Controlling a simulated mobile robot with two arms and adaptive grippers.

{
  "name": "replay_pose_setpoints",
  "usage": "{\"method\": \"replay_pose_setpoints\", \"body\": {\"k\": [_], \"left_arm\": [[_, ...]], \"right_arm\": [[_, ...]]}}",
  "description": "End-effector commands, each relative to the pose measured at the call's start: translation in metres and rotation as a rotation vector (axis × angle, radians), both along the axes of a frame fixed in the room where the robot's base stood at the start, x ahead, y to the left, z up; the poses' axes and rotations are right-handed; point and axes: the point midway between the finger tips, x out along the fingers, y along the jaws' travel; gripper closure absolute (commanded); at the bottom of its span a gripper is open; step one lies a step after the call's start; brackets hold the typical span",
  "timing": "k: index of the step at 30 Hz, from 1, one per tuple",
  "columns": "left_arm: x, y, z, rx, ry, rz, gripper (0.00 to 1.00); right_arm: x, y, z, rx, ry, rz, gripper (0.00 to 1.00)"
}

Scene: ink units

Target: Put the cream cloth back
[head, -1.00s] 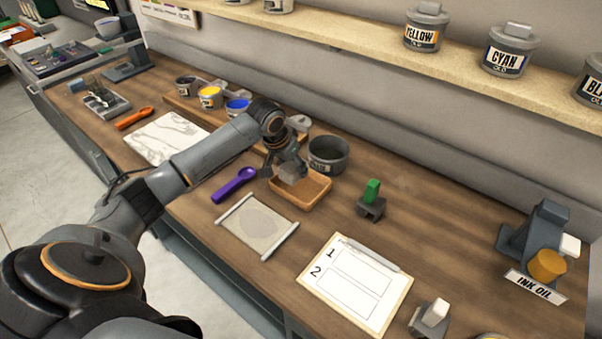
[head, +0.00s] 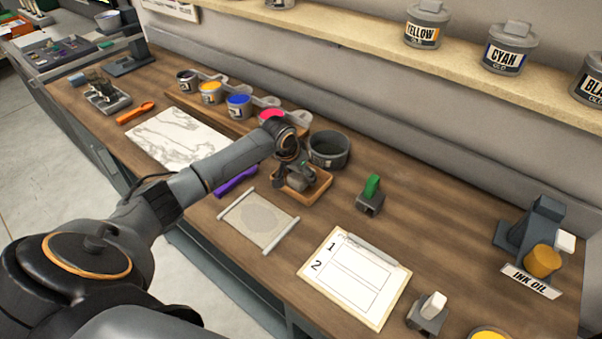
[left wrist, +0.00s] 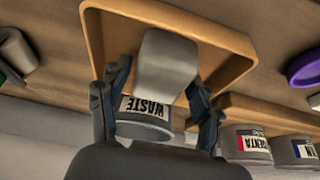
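My left gripper (head: 299,177) is low over a small wooden tray (head: 318,196), pointing down. In the left wrist view, a pale grey-cream piece (left wrist: 166,62), probably the cream cloth, lies between the fingertips (left wrist: 160,82) and in front of the tray (left wrist: 95,45). The fingers stand apart, one at each side edge of it. I cannot tell whether they press on it or whether it rests on the tray floor. In the head view the gripper mostly hides it. My right gripper is not in view.
A dark pot (head: 328,158), marked WASTE in the left wrist view, stands just behind the tray. Ink pots (head: 238,108) stand left of it. A green-topped block (head: 370,195), a rolled-edge mat (head: 258,222) and a clipboard (head: 354,280) are nearby.

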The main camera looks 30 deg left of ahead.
Motion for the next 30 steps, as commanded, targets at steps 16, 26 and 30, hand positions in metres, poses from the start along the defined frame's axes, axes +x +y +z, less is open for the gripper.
{"method": "replay_pose_setpoints", "body": {"k": [16, 26, 30], "left_arm": [[-0.007, 0.001, 0.021, 0.001, -0.003, -0.001, 0.27], [-0.034, 0.003, 0.085, 0.001, -0.003, -0.001, 0.27], [-0.041, 0.003, 0.103, -0.001, -0.002, 0.000, 0.27]], "right_arm": [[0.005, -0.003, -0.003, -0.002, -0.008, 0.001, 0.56], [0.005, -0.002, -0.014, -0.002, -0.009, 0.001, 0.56], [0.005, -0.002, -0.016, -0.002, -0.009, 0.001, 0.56]]}}
